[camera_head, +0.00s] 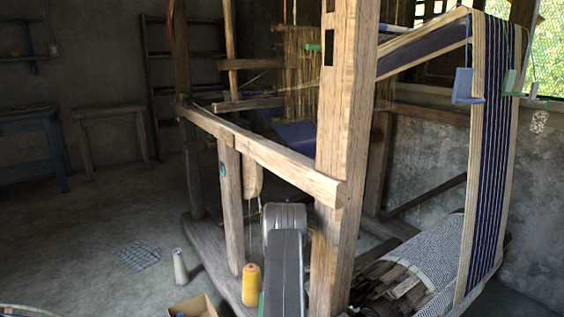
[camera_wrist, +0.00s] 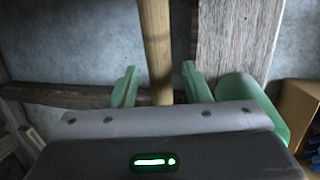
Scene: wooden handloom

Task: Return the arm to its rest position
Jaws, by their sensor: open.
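My gripper (camera_wrist: 161,78) shows in the wrist view with its two green fingers spread apart and nothing held between them. A round wooden pole (camera_wrist: 156,40) stands behind the gap between the fingers; I cannot tell how far off it is. In the head view my grey arm (camera_head: 285,262) rises at the bottom centre, in front of the wooden handloom (camera_head: 346,120). The gripper's fingers cannot be made out in the head view.
In the head view a yellow thread cone (camera_head: 251,285) stands left of my arm, with a pale cone (camera_head: 180,266) and a cardboard box (camera_head: 193,307) farther left. A wide wooden post (camera_wrist: 232,40) and a green cylinder (camera_wrist: 254,102) are close right in the wrist view. Left floor is mostly free.

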